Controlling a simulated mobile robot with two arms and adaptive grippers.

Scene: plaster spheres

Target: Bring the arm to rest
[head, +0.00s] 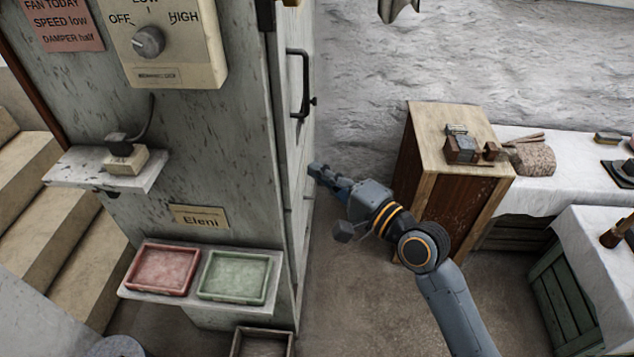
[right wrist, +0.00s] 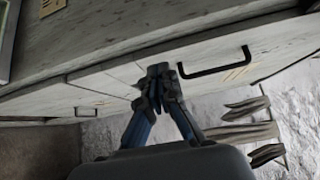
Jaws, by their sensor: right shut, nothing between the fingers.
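My right gripper (head: 322,175) is in the middle of the head view, its arm coming up from the lower right. It points left towards the tall grey cabinet (head: 235,150), by the lower part of the cabinet's narrow right side. In the right wrist view my right gripper (right wrist: 158,75) has its fingertips together with nothing between them. The cabinet face and a black handle (right wrist: 215,62) lie beyond the fingers there. I cannot tell whether the fingertips touch the cabinet. My left gripper is not in view.
A red tray (head: 163,270) and a green tray (head: 232,277) sit on a low shelf at the cabinet's front. The cabinet's black handle (head: 299,85) stands above my right gripper. A wooden cabinet (head: 450,185) and cloth-covered tables (head: 570,150) stand to the right.

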